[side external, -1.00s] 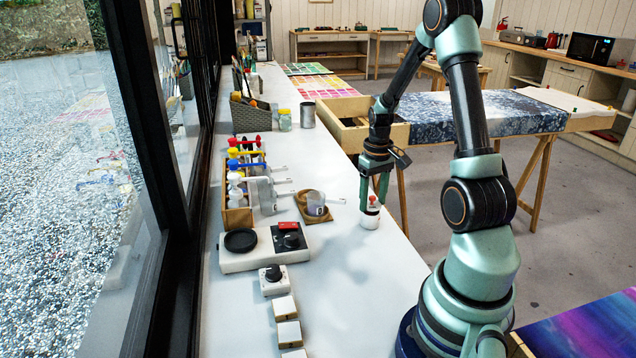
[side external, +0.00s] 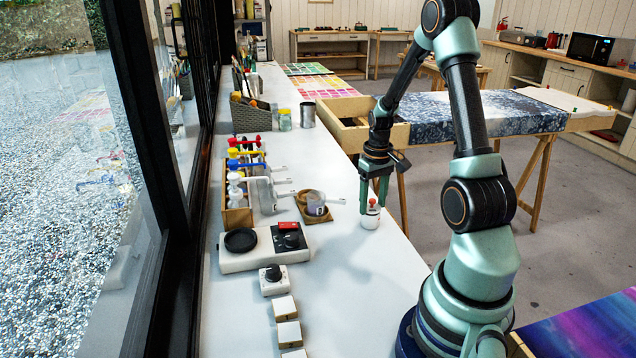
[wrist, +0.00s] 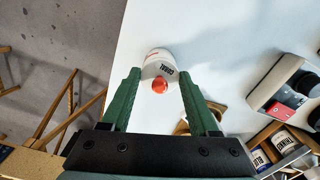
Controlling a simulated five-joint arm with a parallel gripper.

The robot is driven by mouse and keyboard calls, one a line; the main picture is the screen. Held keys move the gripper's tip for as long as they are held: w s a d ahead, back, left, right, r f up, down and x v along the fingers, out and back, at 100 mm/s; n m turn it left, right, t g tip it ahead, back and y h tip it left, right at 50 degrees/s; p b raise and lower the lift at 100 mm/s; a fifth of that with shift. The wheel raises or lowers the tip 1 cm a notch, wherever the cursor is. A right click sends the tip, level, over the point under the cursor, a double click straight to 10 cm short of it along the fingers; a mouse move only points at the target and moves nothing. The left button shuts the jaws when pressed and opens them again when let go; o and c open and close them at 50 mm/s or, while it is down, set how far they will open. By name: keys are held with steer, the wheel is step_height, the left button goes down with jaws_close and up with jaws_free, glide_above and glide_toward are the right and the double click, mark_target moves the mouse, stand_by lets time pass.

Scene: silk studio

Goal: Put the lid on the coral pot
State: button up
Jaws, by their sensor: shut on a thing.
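The coral pot (side external: 369,222) is small and white and stands on the white bench near its right edge. In the wrist view the pot (wrist: 156,58) shows its dark CORAL label. The lid, with a round red knob (side external: 372,202), sits at the pot's top. In the wrist view the knob (wrist: 160,86) lies between the green fingers. My gripper (side external: 371,198) is over the pot, pointing down, shut on the lid. The wrist view also shows my gripper (wrist: 160,77) with a finger on each side. The exact finger contact and lid seam are too small to make out.
A scale-like device with a black plate (side external: 241,241), a knob box (side external: 273,280) and a wooden rack of paint bottles (side external: 237,218) stand further left. Bare bench surrounds the pot.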

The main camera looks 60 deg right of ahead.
steer(key=shift+f, duration=0.3)
steer(key=o, duration=1.4)
steer(key=shift+r, duration=0.1)
step_height(320, 180, up, 12)
steer(key=w+a+r+n+t, duration=0.1)
steer(key=a+r+n+t, duration=0.1)
steer(key=a, duration=1.2)
steer(key=w+a+r+n+t, duration=0.1)
steer(key=a+r+n+t, duration=0.2)
steer(key=a, duration=1)
step_height(320, 180, up, 4)
steer(key=shift+a+f+n+t, duration=0.15)
steer(key=shift+a+n+t, duration=0.15)
steer(key=shift+a+n, duration=0.1)
